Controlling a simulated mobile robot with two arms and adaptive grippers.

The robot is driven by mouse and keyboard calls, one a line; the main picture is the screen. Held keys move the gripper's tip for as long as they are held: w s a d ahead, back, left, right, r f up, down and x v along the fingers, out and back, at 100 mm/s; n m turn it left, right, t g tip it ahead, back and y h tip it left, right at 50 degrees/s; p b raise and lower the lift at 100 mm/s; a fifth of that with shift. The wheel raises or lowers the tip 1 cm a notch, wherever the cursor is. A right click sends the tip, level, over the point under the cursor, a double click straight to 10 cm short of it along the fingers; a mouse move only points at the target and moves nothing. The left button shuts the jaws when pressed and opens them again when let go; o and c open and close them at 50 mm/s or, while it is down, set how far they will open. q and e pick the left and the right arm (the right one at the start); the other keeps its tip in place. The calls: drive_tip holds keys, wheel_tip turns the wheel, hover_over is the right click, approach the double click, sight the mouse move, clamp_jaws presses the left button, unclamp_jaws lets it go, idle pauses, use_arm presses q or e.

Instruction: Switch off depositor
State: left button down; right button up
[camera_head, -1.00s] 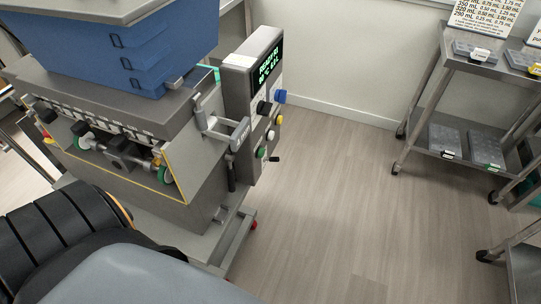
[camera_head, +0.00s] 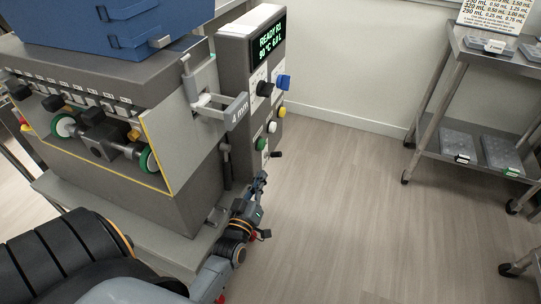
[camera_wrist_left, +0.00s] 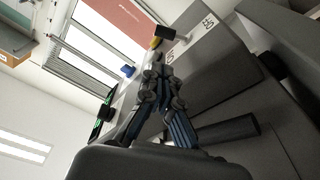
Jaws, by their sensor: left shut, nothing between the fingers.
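The depositor (camera_head: 178,90) is a grey machine with a blue hopper on the left of the head view. Its control panel has a lit screen (camera_head: 269,46) reading READY. Below the screen are a black knob (camera_head: 264,89), a blue knob (camera_head: 283,81), a yellow button (camera_head: 281,112), a white button (camera_head: 271,127), a green button (camera_head: 261,144) and a small black lever (camera_head: 277,154). My left gripper (camera_head: 261,182) is shut and empty, below the panel and apart from its controls. In the left wrist view the shut fingers (camera_wrist_left: 155,75) point toward the machine; the blue knob (camera_wrist_left: 127,70) shows beyond them.
A metal shelf cart (camera_head: 470,112) with moulds stands at the right by the wall. A bracket marked 4 mm (camera_head: 237,110) juts from the depositor beside the panel. The floor (camera_head: 350,215) between machine and cart is clear.

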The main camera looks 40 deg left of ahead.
sight(272, 155)
use_arm(q)
drive_tip(key=x, duration=1)
drive_tip(key=shift+b, duration=0.4)
use_arm(e)
drive_tip(key=shift+w+a+r, duration=0.1)
drive_tip(key=shift+w+r, duration=0.75)
drive_tip(key=shift+r, duration=0.1)
use_arm(q)
drive_tip(key=shift+d+f+m, duration=0.1)
drive_tip(key=shift+m, duration=0.2)
use_arm(e)
drive_tip(key=shift+s+f, duration=0.1)
drive_tip(key=shift+s, duration=0.05)
